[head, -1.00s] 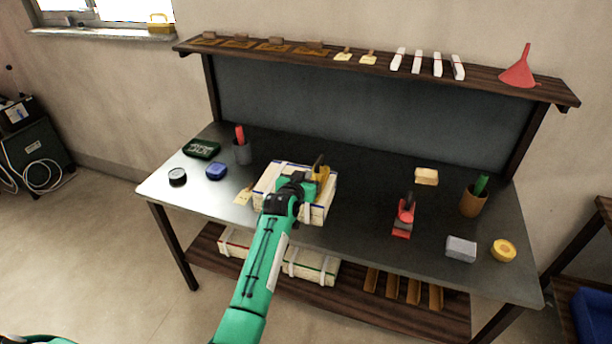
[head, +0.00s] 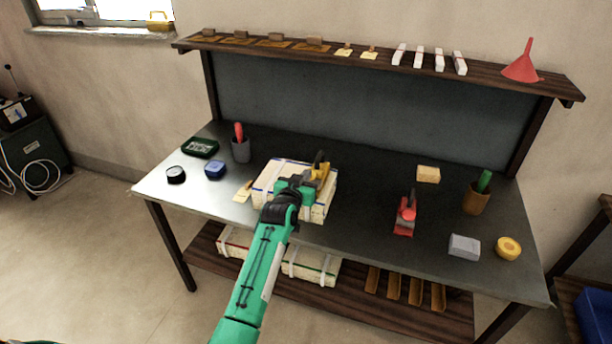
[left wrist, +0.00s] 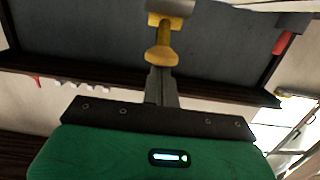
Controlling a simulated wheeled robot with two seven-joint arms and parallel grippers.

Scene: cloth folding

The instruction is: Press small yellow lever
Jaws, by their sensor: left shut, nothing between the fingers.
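A yellow tool (head: 319,172) with a dark part on top stands on a pale box with blue stripes (head: 268,176) on the workbench. In the left wrist view a small yellow lever (left wrist: 162,52) with a rounded end sticks out from a grey metal part at the top edge. My left gripper (head: 308,179) is over the box, just left of the yellow tool. In the left wrist view its fingers (left wrist: 161,76) are shut, empty, and line up with the lever's rounded end. I cannot tell whether they touch it. My right gripper is not in view.
The workbench (head: 350,205) also holds a red tool (head: 405,217), a grey block (head: 464,247), a yellow roll (head: 508,248), cups and small containers. A shelf (head: 375,65) with a red funnel (head: 522,65) runs along the back. The bench between the box and the red tool is clear.

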